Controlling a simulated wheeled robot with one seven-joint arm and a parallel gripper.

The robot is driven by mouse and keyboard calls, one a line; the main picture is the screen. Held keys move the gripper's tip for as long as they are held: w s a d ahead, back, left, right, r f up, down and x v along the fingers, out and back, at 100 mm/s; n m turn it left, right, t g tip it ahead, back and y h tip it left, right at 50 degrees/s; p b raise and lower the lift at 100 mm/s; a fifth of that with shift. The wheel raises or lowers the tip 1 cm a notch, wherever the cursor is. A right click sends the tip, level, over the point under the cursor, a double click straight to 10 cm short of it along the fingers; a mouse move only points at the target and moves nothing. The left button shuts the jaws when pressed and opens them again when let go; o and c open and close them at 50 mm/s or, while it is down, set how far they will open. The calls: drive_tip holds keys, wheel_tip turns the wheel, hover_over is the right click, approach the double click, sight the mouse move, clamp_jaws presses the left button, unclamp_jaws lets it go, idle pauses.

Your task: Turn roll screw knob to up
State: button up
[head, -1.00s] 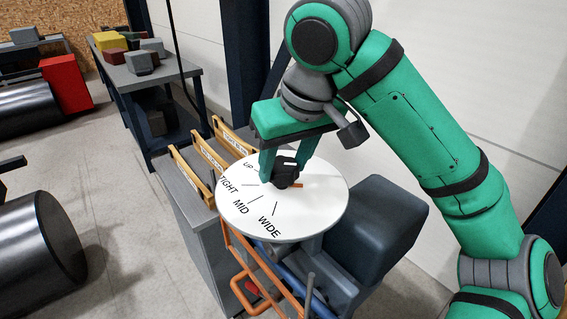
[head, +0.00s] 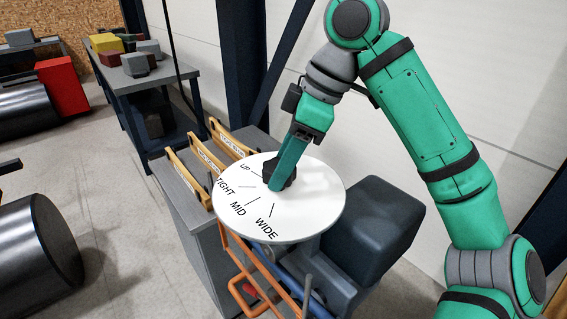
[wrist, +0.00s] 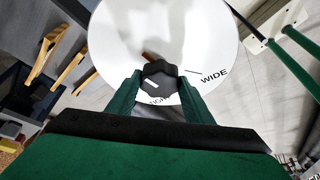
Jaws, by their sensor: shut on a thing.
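The roll screw knob is a small black knob (head: 284,172) on a round white dial (head: 322,205) marked UP, TIGHT, MID and WIDE. My gripper (head: 281,181) reaches down and is shut on the knob. In the wrist view, the knob (wrist: 160,76) sits between my two green fingers, with a white mark on its lower-left part. WIDE shows at right and part of TIGHT below the knob; my fingers cover other labels. In the head view the tab is hidden, and which label the knob faces is unclear.
Yellow wooden labelled frames (head: 188,178) stand just left of the dial. Orange rails (head: 262,270) and a dark blue-grey housing (head: 377,230) lie below and right. A bench with blocks (head: 143,75) and black rollers (head: 40,245) stand further left. A wall is behind.

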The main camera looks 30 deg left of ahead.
drive_tip(key=n+g+h, duration=0.1)
drive_tip(key=n, duration=0.3)
drive_tip(key=shift+w+a+n, duration=0.1)
drive_tip(key=shift+n, duration=0.2)
drive_tip(key=n+h, duration=0.1)
drive_tip(key=n, duration=0.1)
drive_tip(key=n+g, duration=0.1)
drive_tip(key=n, duration=0.1)
drive_tip(key=shift+w+a+n+h, duration=0.1)
drive_tip(key=shift+n+h, duration=0.2)
drive_tip(key=shift+h, duration=0.1)
drive_tip(key=n+h, duration=0.1)
drive_tip(key=n, duration=0.3)
drive_tip(key=shift+a+h, duration=0.15)
drive_tip(key=shift+h, duration=0.25)
drive_tip(key=shift+a+n+h, duration=0.15)
drive_tip(key=shift+n+h, duration=0.65)
drive_tip(key=shift+n, duration=1.6)
drive_tip(key=o, duration=1)
drive_tip(key=shift+o, duration=0.2)
